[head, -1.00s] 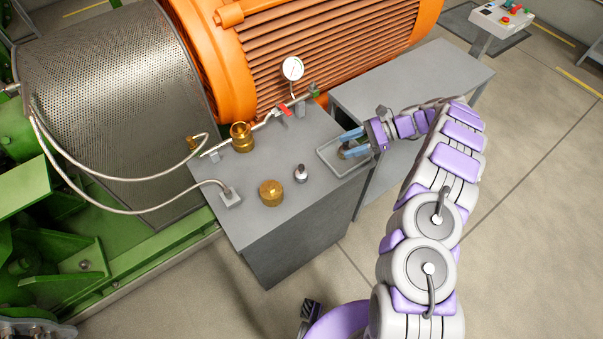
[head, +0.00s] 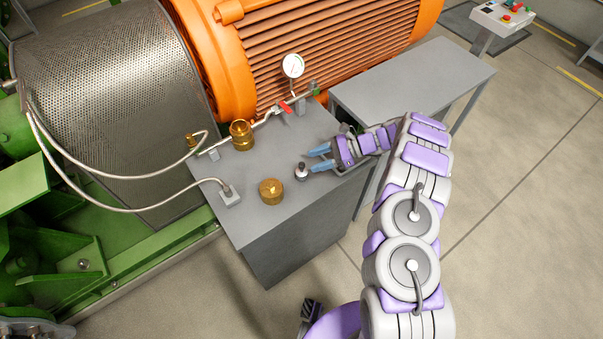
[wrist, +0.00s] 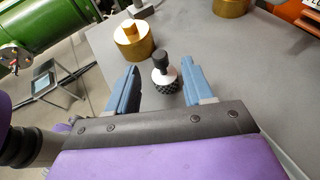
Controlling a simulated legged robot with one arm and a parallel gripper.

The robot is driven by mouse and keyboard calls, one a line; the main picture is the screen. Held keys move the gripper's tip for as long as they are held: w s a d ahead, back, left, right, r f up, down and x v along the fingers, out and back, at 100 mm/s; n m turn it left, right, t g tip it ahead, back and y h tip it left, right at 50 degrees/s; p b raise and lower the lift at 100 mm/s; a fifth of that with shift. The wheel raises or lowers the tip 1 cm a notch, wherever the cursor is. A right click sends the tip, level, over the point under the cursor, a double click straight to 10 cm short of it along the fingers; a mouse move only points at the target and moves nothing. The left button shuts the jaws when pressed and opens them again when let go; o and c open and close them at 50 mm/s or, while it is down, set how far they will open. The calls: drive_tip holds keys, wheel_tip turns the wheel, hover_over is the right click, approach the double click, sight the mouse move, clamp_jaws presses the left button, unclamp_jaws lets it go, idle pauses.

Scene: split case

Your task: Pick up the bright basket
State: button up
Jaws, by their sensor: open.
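A small upright piece with a black knob, a bright silver collar and a dark knurled base, seemingly the bright basket (head: 301,173), stands on the grey cabinet top (head: 245,172). In the wrist view my gripper (wrist: 161,78) holds nothing. Whether a finger touches the piece cannot be told.
A brass cap (head: 271,191) stands just left of the piece, and a brass fitting (head: 241,135) farther back. A pipe with a red-handled valve (head: 286,107) and gauge (head: 293,66) runs behind. A shallow tray (head: 352,170) lies mostly hidden under my gripper.

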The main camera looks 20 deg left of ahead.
sight(302, 164)
drive_tip(key=shift+b+x, duration=0.55)
drive_tip(key=shift+x, duration=2.4)
drive_tip(key=shift+w+r, duration=0.1)
clamp_jaws()
